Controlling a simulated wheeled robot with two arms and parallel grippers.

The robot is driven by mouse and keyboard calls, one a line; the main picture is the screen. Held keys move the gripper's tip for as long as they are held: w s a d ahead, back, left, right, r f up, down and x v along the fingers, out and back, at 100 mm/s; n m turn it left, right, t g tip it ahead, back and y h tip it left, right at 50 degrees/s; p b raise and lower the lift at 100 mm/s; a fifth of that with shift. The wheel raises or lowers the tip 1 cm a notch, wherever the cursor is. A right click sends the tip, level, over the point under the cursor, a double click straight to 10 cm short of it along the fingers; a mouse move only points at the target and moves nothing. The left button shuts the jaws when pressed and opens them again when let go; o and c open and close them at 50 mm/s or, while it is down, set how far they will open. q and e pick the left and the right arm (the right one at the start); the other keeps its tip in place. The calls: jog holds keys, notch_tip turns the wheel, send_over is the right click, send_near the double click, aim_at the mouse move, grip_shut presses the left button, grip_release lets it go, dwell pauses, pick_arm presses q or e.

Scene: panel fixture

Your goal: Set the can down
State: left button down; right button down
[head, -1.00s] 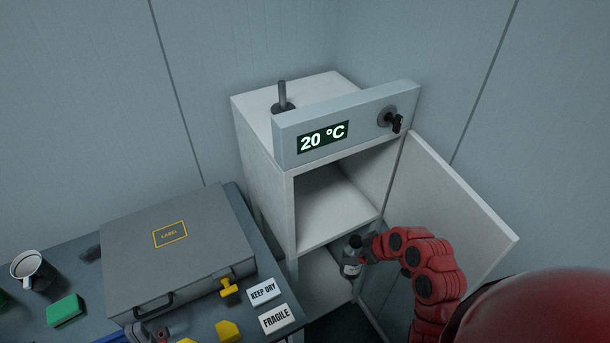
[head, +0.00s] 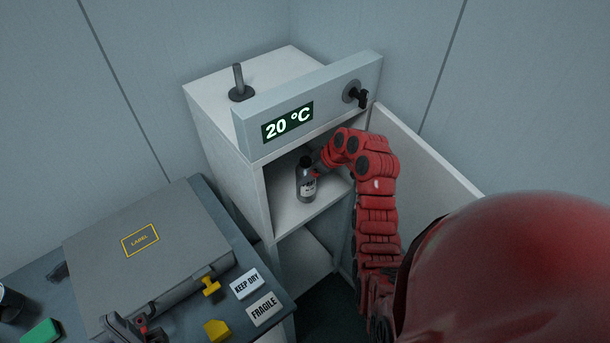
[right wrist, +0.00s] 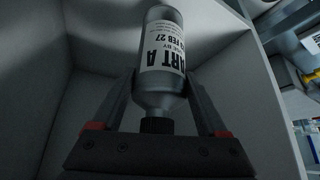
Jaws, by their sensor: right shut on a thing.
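The can (head: 305,186) is a grey bottle-shaped container with a dark cap and a white label. It is upright inside the upper compartment of the white cabinet (head: 217,155), near its front opening. My right gripper (head: 316,172) reaches in from the right and is shut on it. In the right wrist view the can (right wrist: 165,45) sits between the two fingers (right wrist: 160,85), its label partly readable. Whether its base touches the shelf (head: 322,198) I cannot tell. My left gripper (head: 140,332) is at the bottom edge by the grey case, its fingers unclear.
The cabinet door (head: 425,155) stands open to the right, beside my right arm. A panel reading 20 °C (head: 287,122) overhangs the compartment. The table at left holds the grey case (head: 150,255), yellow pieces (head: 216,330), a green block (head: 42,331) and KEEP DRY and FRAGILE signs (head: 246,284).

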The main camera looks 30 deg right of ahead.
jog(key=shift+w+a+r, duration=0.15)
jog(key=shift+w, duration=0.7)
notch_tip(320, 180, down, 3)
jog(key=p, duration=0.3)
jog(key=shift+f, duration=0.35)
jog(key=shift+f+b, duration=0.1)
jog(key=shift+b, duration=0.2)
grip_release()
